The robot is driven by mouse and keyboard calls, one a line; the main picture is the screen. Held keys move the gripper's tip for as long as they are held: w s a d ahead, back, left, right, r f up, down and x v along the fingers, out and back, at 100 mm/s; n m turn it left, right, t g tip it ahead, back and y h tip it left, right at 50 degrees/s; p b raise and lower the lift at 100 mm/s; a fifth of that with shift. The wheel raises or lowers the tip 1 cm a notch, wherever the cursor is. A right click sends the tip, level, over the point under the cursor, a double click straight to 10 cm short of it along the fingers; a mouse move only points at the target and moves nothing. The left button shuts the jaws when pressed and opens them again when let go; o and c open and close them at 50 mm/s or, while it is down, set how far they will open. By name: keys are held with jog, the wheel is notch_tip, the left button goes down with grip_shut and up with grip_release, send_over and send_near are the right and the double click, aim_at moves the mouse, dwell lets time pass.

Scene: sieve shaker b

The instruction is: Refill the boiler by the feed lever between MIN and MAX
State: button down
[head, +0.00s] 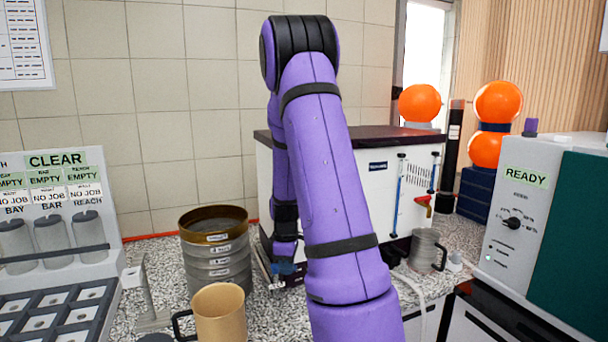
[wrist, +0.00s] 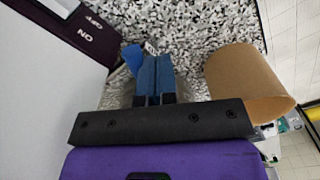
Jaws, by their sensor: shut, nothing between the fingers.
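The boiler appears to be the white cabinet with a dark top (head: 378,170), partly hidden behind my arm. On its front are two upright tubes with blue in them, a left one (head: 398,190) and a right one (head: 433,175); MIN and MAX marks are too small to read. My gripper (head: 284,270) is low by the cabinet's left end, shut and empty. In the wrist view its blue fingers (wrist: 155,75) are together, beside a small tilted blue piece (wrist: 133,58).
A dark ON/OFF panel (wrist: 88,32) is left of my fingers. A tan mug (head: 220,315) and a sieve stack (head: 215,262) stand left of my gripper. A metal mug (head: 425,250) stands at right, near the READY machine (head: 518,225).

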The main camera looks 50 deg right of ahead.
dwell(0.4)
notch_tip(320, 180, up, 7)
jog(key=shift+s+d, duration=0.15)
jog(key=shift+s, duration=0.05)
dwell(0.7)
jog(key=s+a+r+m+t, duration=0.3)
jog(key=a+r, duration=1.1)
jog(key=a, duration=0.2)
jog(key=s+a+r+m+t, duration=0.1)
jog(key=s+a+r, duration=0.2)
jog(key=s+a, duration=0.3)
jog(key=s+a+r+m+t, duration=0.1)
jog(key=s+a+r, duration=0.1)
jog(key=s+a, duration=0.4)
jog(key=shift+s+a+r+m, duration=0.4)
jog(key=shift+s, duration=0.25)
